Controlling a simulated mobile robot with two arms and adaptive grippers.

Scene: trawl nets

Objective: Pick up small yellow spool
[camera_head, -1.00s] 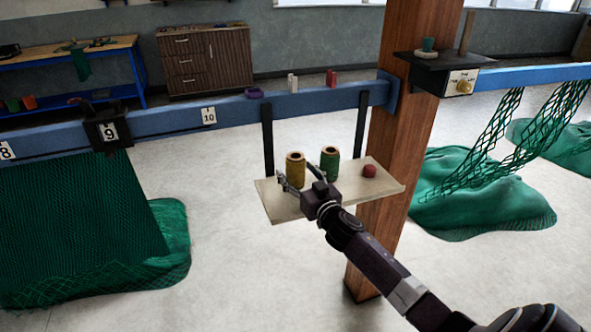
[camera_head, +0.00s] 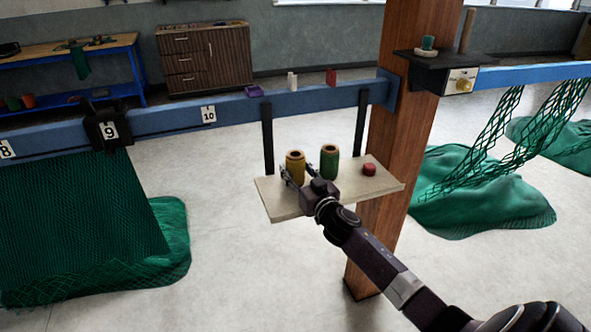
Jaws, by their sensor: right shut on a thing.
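The small yellow spool (camera_head: 295,163) stands upright on the left part of a pale hanging shelf (camera_head: 283,210). My right gripper (camera_head: 294,179) reaches in from the lower right and is shut on the lower part of the spool, with its fingers around it. The spool's base is partly hidden by the fingers. A green spool (camera_head: 329,160) stands upright just to the right, behind my gripper. My left gripper is not in view.
A small red object (camera_head: 369,169) sits at the shelf's right side, near the wooden post (camera_head: 395,150). Black straps (camera_head: 268,138) hang from the blue beam (camera_head: 160,122). Green nets (camera_head: 80,220) hang at the left and right.

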